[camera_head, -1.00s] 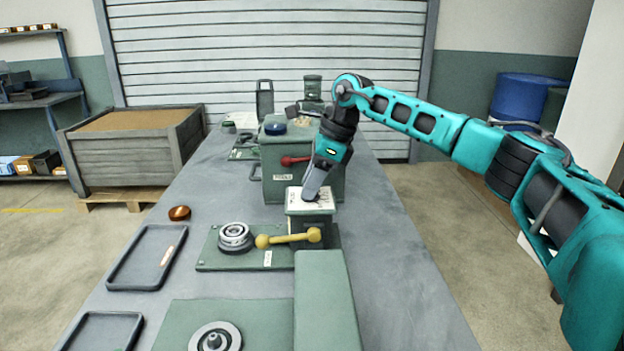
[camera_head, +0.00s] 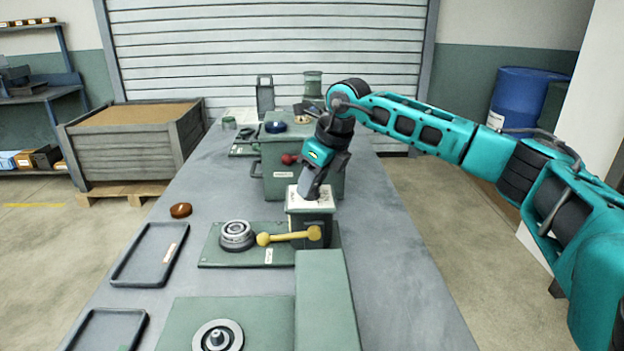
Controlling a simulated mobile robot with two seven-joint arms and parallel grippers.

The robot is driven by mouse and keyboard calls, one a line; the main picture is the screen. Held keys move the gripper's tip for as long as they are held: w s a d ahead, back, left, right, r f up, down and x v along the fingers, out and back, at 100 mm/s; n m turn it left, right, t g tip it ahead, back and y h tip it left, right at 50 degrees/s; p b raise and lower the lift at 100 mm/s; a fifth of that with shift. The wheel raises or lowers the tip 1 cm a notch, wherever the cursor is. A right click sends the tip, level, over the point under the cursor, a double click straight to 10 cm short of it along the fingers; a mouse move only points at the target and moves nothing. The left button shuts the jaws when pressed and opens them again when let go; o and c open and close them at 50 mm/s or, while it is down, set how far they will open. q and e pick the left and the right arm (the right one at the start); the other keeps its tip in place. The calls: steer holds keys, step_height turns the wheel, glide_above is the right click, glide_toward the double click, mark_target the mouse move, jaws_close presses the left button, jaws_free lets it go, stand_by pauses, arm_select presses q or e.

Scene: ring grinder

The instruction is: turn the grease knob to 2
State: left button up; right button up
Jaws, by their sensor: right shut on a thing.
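A dark green box (camera_head: 297,226) with a white dial plate (camera_head: 323,206) on top stands on the bench, right of its middle. My right gripper (camera_head: 309,192) points down onto this plate and is shut. It is shut on the grease knob, which the fingers hide. The marks on the plate are too small and too covered to read, so I cannot tell which number the knob points at. My left gripper is not in view.
A yellow-handled lever (camera_head: 288,237) and a silver ring stack (camera_head: 236,235) sit just in front. A larger green box with a red knob (camera_head: 289,160) stands behind. Trays (camera_head: 130,282) and a brown puck (camera_head: 181,210) lie at left. The bench's right side is clear.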

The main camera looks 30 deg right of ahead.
stand_by(0.3)
steer(key=o, duration=1)
steer(key=shift+o, duration=0.2)
steer(key=v, duration=1.3)
steer(key=shift+a, duration=0.1)
